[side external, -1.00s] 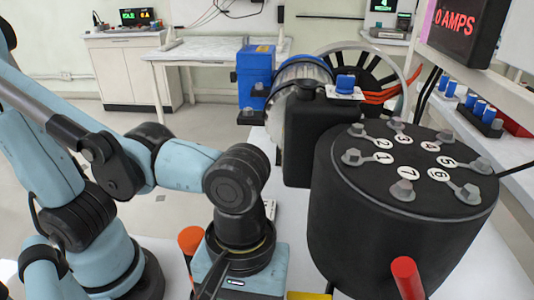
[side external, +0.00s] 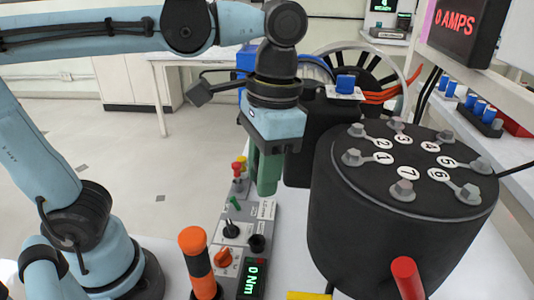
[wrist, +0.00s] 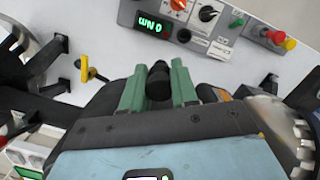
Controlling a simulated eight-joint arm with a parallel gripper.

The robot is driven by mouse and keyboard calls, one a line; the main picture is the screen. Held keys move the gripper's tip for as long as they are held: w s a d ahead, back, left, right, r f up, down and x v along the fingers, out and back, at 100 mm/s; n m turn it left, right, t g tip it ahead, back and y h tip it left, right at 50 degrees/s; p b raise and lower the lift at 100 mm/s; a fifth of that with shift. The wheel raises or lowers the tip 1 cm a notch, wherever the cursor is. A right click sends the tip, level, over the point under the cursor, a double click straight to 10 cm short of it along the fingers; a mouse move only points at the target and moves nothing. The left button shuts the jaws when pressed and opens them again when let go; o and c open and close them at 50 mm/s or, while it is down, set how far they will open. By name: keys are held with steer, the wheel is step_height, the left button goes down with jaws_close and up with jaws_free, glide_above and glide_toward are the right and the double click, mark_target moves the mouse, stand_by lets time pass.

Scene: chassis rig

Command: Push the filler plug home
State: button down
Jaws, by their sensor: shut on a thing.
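My gripper (side external: 267,176) hangs fingers-down over the far part of the control panel, left of the big black drum. In the wrist view its green fingers (wrist: 158,84) are closed on a black, round-ended part (wrist: 158,82) that looks like a plug. This part cannot be made out in the side view, and its lower end is hidden. A black tank (side external: 320,125) with a blue cap (side external: 346,82) on a white label stands behind and right of my gripper. I cannot tell whether the filler plug is the held part or that cap.
The black drum (side external: 400,225) with numbered bolts fills the right. The control panel (side external: 262,212) has knobs and a green "0 Nm" display (side external: 252,280). An orange-and-black handle (side external: 197,262) and a red handle (side external: 407,277) stand up at the front.

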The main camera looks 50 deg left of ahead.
steer(key=shift+m, duration=0.3)
steer(key=w+a+r, duration=0.2)
steer(key=a, duration=0.3)
steer(key=w+a+r, duration=0.3)
steer(key=a, duration=0.2)
steer(key=w+a+r, duration=0.2)
steer(key=a, duration=0.3)
steer(key=shift+w+r, duration=0.25)
steer(key=shift+w, duration=0.1)
steer(key=w+a+f+n+h, duration=0.1)
steer(key=a+f+n, duration=0.2)
steer(key=a+n, duration=1.05)
steer(key=w+d+r+n, duration=0.1)
steer(key=d+r+n, duration=0.3)
steer(key=d, duration=0.4)
steer(key=w+d+r+n+t, duration=0.1)
steer(key=d+r+n, duration=0.3)
steer(key=d, duration=0.4)
steer(key=w+d+r+n+t, duration=0.1)
steer(key=d+r+n, duration=0.3)
steer(key=d+r, duration=0.2)
steer(key=shift+w+d+n+h, duration=0.25)
steer(key=shift+d+n+h, duration=0.1)
steer(key=shift+d, duration=0.7)
steer(key=shift+f, duration=0.1)
steer(key=shift+f, duration=2.15)
